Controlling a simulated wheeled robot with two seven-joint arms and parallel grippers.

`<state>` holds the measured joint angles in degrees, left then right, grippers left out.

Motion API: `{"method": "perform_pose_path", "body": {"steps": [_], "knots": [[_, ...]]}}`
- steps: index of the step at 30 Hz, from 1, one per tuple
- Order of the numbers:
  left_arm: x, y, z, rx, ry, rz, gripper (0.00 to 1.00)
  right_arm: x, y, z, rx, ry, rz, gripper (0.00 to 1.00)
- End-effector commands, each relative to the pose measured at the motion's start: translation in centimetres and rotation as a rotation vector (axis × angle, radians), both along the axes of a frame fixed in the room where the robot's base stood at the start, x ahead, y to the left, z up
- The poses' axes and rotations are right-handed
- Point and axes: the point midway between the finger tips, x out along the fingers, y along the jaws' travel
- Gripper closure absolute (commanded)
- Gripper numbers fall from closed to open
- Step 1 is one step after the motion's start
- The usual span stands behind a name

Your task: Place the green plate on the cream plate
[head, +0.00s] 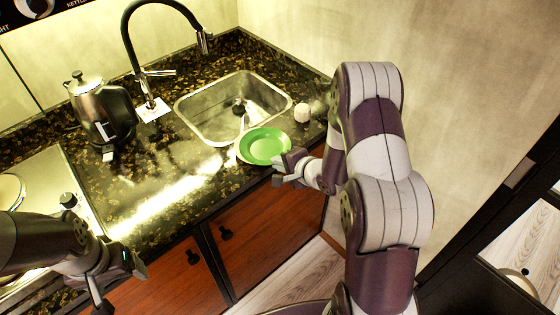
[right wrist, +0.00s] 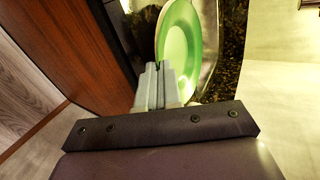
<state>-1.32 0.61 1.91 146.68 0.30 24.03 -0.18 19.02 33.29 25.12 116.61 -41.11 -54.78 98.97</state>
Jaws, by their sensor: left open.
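The green plate (head: 265,146) is at the counter's front edge, just in front of the sink. It overlaps the cream plate (head: 240,154), of which only a pale rim shows at its left and back. The green plate (right wrist: 178,42) also shows in the right wrist view, with the pale rim (right wrist: 211,50) beyond it. My right gripper (head: 282,165) is at the green plate's near right rim, its fingers (right wrist: 158,72) close together on that rim. I cannot tell whether the two plates touch. My left gripper (head: 118,281) is open and empty, low at the left near the counter front.
The steel sink (head: 215,124) lies behind the plates, with a black faucet (head: 140,72) at its back left. A small white cup (head: 302,112) stands right of the sink. A kettle (head: 100,110) stands at the left by the hob (head: 45,185). The counter between is clear.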

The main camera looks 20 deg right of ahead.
Motion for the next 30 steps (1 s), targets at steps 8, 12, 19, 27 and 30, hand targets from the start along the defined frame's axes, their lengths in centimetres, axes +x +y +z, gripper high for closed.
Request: {"method": "perform_pose_path", "body": {"steps": [8, 12, 19, 27, 30], "knots": [[0.0, 0.0, 0.0, 0.0, 0.0, 0.0, 0.19, 0.0, 0.0, -0.1, 0.0, 0.0, 0.0, 0.71], [0.0, 0.0, 0.0, 0.0, 0.0, 0.0, 0.19, 0.0, 0.0, 0.1, 0.0, -0.001, 0.0, 0.71], [0.0, 0.0, 0.3, 0.0, 0.0, 0.0, 0.19, -1.9, -0.8, 2.1, 0.0, -0.001, -0.005, 0.71], [0.0, 0.0, 0.7, 0.0, 0.0, 0.0, 0.19, -7.6, -2.9, 5.9, 0.0, -0.002, -0.005, 0.71], [0.0, 0.0, 0.9, 0.0, 0.0, 0.0, 0.19, -8.8, -3.3, 6.7, 0.0, -0.001, -0.003, 0.71]]}}
